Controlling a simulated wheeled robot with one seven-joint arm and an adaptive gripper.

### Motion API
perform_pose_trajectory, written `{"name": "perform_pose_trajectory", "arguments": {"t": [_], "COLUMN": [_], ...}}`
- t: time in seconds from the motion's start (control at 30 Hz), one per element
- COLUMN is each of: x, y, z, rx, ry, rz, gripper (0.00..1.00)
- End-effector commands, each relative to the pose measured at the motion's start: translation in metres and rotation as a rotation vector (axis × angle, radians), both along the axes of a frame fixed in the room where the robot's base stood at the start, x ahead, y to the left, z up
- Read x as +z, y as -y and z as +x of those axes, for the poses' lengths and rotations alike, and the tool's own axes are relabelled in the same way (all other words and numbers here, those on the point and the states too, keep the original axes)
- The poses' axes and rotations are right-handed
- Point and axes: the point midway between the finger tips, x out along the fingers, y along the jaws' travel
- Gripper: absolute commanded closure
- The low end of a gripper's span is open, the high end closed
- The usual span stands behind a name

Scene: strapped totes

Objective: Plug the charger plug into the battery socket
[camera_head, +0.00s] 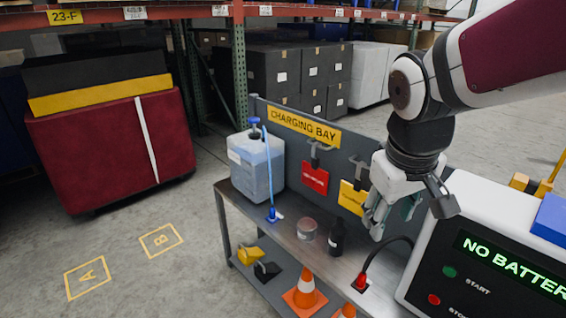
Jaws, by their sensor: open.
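The charger plug (361,281) is red, on the end of a black cable that curves out of the white charger (425,268). It sits upright at the bench's right end, on a small dark patch beside the charger. The charger's screen reads "NO BATTERY", with a green START and a red STOP button below. I cannot make out a battery socket in this view. My gripper (374,226) points down above the bench, behind and above the plug and apart from it. It is open, and I see nothing between its fingers.
The grey bench (289,237) holds a fluid jug (256,168) with a blue tube, a round tin (307,229) and a dark bottle (337,238). Behind it stands a CHARGING BAY panel (304,127) with hanging tags. Orange cones (306,290) stand below.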

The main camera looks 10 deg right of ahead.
Motion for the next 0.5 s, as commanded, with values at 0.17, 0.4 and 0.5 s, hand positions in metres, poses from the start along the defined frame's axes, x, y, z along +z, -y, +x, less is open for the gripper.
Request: {"name": "perform_pose_trajectory", "arguments": {"t": [0.17, 0.4, 0.5], "x": [-0.04, -0.116, -0.155], "y": [0.026, 0.06, 0.073], "z": [0.056, 0.118, 0.139], "rx": [0.075, 0.193, 0.244], "ry": [-0.085, -0.177, -0.207], "rz": [-0.044, -0.053, -0.039], "gripper": [0.55, 0.55, 0.55]}}
